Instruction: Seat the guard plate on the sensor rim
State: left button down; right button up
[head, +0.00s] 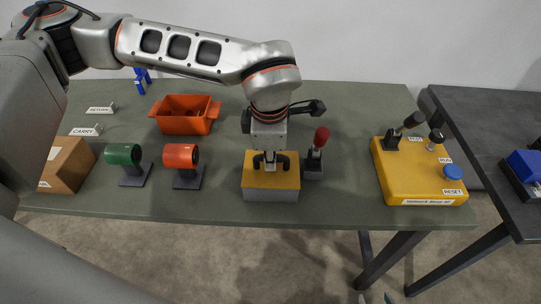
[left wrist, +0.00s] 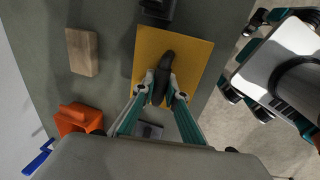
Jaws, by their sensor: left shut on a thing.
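The guard plate (head: 258,164) is a yellow plate with a dark handle on top. It lies over a grey block (head: 271,195) in the head view, with its edges close to lined up. Whether it touches the block all round I cannot tell. My left gripper (head: 270,163) comes down from above and is shut on the handle. In the left wrist view its fingers (left wrist: 160,92) pinch the dark handle at the middle of the yellow plate (left wrist: 193,50). The sensor rim itself is hidden under the plate. My right gripper (head: 376,298) barely shows, its tips apart at the bottom edge.
A red-knobbed lever (head: 320,137) stands close to the plate's right. Orange (head: 180,156) and green (head: 122,154) rollers stand left, an orange bin (head: 186,122) behind. A yellow control box (head: 420,175) is at right. A wooden block (left wrist: 82,52) lies beyond the plate.

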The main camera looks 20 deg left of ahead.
pick_arm(q)
jog(key=c, duration=2)
grip_release()
jog(key=shift+o, duration=0.2)
jog(key=v, duration=1.2)
jog(key=shift+w+r, duration=0.1)
